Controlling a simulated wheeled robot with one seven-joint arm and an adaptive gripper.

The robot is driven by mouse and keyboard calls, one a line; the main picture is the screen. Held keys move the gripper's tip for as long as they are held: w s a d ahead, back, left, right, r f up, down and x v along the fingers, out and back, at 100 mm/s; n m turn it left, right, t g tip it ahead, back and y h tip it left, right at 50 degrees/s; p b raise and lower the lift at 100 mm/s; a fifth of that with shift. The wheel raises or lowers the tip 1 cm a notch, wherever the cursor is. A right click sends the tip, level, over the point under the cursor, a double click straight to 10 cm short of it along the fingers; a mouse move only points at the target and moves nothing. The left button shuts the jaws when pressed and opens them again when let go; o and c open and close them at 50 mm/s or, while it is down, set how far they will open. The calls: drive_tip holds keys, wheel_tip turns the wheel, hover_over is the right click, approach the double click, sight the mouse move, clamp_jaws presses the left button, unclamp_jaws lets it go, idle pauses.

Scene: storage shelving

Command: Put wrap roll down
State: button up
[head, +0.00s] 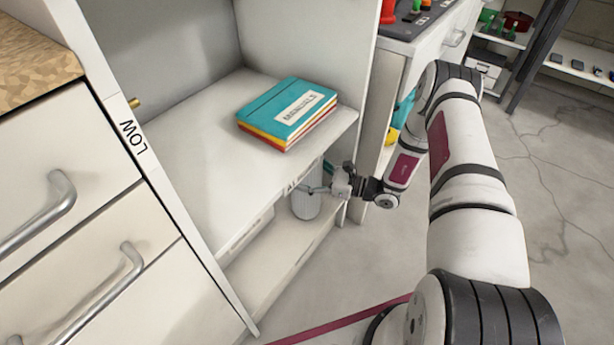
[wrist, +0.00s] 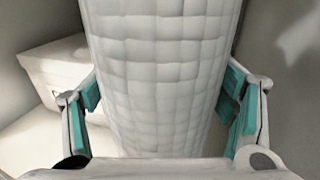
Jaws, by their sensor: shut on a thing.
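The wrap roll (wrist: 160,75) is a pale, quilted-looking cylinder that fills the middle of the wrist view. My gripper (wrist: 165,105) has its teal-padded fingers on both sides of the roll and is shut on it. In the head view the roll (head: 306,203) looks upright in the lower opening of the shelf unit, just under the front edge of the upper shelf. My gripper (head: 322,190) reaches it from the right. The upper shelf hides the roll's top, and I cannot tell whether its base touches the lower shelf (head: 262,275).
A stack of manuals (head: 288,112) lies on the upper shelf (head: 215,170) above the roll. A white box-like thing (wrist: 55,68) stands left of the roll in the wrist view. Drawers (head: 75,215) flank the opening at left. Open floor (head: 350,275) lies in front.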

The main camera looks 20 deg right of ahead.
drive_tip(key=shift+f, duration=0.1)
drive_tip(key=o, duration=1.3)
drive_tip(key=p+v, duration=0.4)
drive_tip(key=v, duration=0.8)
drive_tip(key=shift+r, duration=0.25)
